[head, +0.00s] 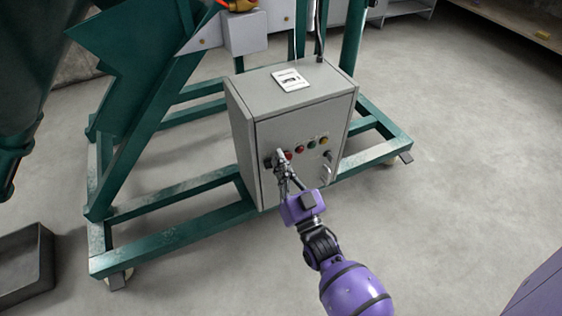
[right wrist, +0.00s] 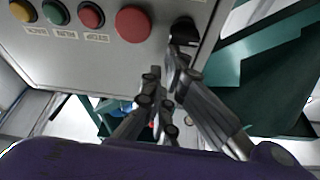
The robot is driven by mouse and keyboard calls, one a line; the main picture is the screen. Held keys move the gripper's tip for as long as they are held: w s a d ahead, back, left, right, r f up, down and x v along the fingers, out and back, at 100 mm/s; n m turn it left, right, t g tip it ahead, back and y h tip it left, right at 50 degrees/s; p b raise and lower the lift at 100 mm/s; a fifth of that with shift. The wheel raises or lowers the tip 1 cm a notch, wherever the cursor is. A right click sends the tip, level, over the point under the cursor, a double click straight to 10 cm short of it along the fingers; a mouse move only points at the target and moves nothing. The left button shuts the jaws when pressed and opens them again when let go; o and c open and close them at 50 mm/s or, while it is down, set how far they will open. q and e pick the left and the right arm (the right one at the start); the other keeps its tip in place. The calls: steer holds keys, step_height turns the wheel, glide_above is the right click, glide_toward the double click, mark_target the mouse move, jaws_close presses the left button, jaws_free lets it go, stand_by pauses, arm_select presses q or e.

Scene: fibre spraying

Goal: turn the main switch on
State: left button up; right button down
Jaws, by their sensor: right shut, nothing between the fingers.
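A grey control cabinet (head: 303,118) stands on the green frame, its front panel facing me. The main switch, a black knob (right wrist: 184,29), is at the left end of the button row in the head view and at the right end in the inverted right wrist view. My right gripper (head: 281,158) is shut with nothing between its fingers. Its fingertips are right at the knob and partly cover it; I cannot tell whether they touch it. My left gripper is not in view.
A large red button (right wrist: 133,24) sits beside the knob, then smaller red, green and yellow buttons. A black latch and handle (head: 327,168) are at the panel's right. The green frame (head: 180,235) surrounds the cabinet base. A dark bin (head: 25,265) stands at left. The floor in front is clear.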

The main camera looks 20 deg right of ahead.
mark_target(287, 157)
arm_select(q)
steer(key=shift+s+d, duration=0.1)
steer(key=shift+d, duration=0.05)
arm_select(e)
steer(key=shift+d+m+h, duration=0.1)
steer(key=shift+m+h, duration=0.3)
steer(key=shift+m, duration=0.7)
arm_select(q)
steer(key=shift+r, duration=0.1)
arm_select(e)
steer(key=shift+d+f+m, duration=0.1)
steer(key=shift+m, duration=0.3)
